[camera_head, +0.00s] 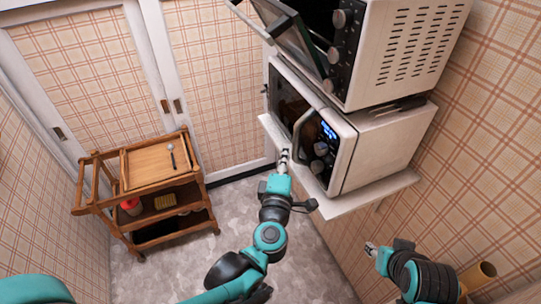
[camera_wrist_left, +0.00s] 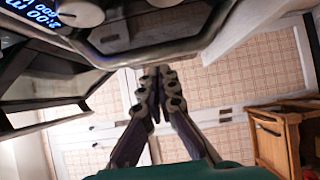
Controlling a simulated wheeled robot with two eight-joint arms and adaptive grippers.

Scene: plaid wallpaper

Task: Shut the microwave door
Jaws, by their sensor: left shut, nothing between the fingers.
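The white microwave (camera_head: 375,150) sits on a wall shelf, with a lit blue display and knobs on its front. The display also shows at the top left of the left wrist view (camera_wrist_left: 38,15). Its dark-windowed door (camera_head: 288,102) appears to stand open on the far side of the control panel; the exact angle is hard to tell. My left gripper (camera_head: 284,156) is shut and empty, just in front of and below the microwave front. Its closed fingers show in the left wrist view (camera_wrist_left: 160,82). My right gripper (camera_head: 371,249) is low at the right, away from the microwave; its jaws are too small to read.
A second white oven (camera_head: 405,50) sits above, its glass door (camera_head: 300,45) open and jutting out. The shelf edge (camera_head: 345,208) runs below the microwave. A wooden cart (camera_head: 142,190) stands at the left. The grey floor (camera_head: 175,262) between is clear.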

